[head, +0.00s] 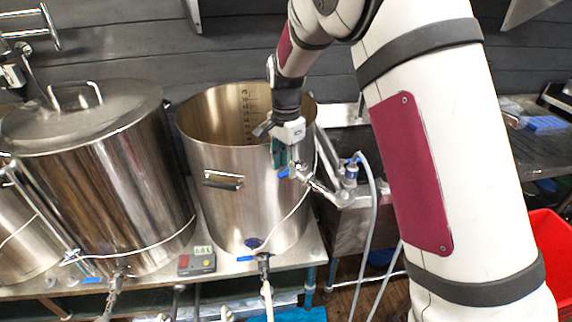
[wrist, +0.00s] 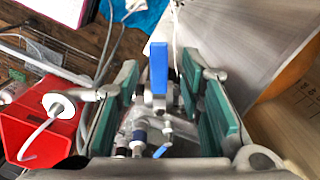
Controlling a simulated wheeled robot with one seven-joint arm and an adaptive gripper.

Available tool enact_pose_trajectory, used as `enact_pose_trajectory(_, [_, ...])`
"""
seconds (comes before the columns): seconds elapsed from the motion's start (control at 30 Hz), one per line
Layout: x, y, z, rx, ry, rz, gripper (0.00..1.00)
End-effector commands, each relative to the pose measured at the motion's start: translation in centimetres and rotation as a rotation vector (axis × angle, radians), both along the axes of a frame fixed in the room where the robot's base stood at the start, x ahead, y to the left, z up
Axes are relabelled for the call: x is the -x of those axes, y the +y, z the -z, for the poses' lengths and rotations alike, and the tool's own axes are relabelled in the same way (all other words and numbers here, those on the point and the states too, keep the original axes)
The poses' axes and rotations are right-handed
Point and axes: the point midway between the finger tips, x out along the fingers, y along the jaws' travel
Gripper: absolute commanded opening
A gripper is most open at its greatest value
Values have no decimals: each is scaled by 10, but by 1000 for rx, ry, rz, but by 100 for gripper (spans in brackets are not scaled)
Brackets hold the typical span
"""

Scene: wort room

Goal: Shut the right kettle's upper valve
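The right kettle (head: 225,205) is a tall open-topped steel pot with volume marks inside. Its upper valve sits on the kettle's right side, partly hidden by my gripper (head: 284,156); a bit of its blue handle (head: 283,173) shows. In the wrist view the blue lever handle (wrist: 158,66) stands upright in the picture, between the green-padded fingers of my gripper (wrist: 160,80). The fingers are apart, with a gap on both sides of the lever. The metal valve body is partly visible below the lever.
A lower valve with a blue handle (head: 247,258) is at the kettle's base. A lidded kettle (head: 100,185) stands left. A small red-buttoned controller (head: 197,262) sits on the bench. Hoses (head: 372,220) hang right of the kettle. A red bin (head: 553,245) is far right.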

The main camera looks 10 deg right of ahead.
Motion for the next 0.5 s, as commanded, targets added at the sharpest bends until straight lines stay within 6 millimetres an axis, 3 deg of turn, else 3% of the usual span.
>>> enact_pose_trajectory(0.5, [-1, 0, -93, -1, -6, 1, 35])
